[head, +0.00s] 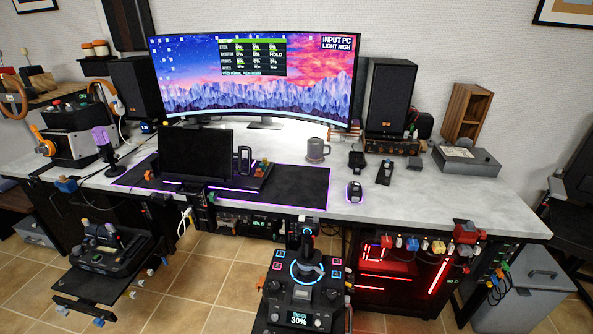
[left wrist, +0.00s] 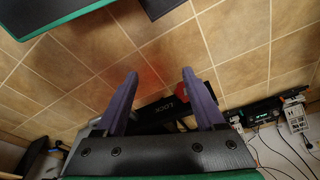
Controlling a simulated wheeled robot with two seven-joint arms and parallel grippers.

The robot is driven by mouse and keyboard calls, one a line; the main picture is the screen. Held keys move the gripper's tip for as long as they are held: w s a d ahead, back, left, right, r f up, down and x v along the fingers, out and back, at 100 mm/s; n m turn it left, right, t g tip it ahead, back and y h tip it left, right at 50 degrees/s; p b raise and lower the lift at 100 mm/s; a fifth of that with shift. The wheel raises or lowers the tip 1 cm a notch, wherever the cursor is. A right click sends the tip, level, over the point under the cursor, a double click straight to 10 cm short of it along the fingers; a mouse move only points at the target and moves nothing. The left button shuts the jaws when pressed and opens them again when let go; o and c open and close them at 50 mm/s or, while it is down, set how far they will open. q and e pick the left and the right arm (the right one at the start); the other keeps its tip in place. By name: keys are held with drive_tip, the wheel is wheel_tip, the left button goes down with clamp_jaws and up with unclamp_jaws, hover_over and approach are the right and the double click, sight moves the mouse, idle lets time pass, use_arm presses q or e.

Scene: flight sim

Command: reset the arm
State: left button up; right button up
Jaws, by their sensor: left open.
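My left gripper (left wrist: 160,74) shows in the left wrist view with its two purple fingers spread apart and nothing held between them. Beyond the fingers are brown floor tiles and a dark part with pale lettering (left wrist: 163,106), partly hidden by the gripper. Neither gripper can be made out in the head view. My right gripper is in neither view.
A grey desk (head: 420,200) carries a wide curved monitor (head: 180,85), speakers, a mug (head: 317,150) and a mouse (head: 354,192). A joystick console (head: 305,285) stands in front, and a throttle unit (head: 105,245) at left. Tiled floor (head: 205,275) lies open between them.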

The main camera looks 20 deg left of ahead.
use_arm(q)
drive_tip(key=s+a+f+p, duration=0.1)
drive_tip(key=s+f, duration=0.4)
drive_tip(key=s, duration=0.3)
drive_tip(key=s+a+f+g+p, duration=0.1)
drive_tip(key=s+a+f+p, duration=0.1)
drive_tip(key=s+f, duration=0.3)
drive_tip(key=s, duration=0.4)
drive_tip(key=shift+a, duration=0.2)
drive_tip(key=shift+s, duration=0.1)
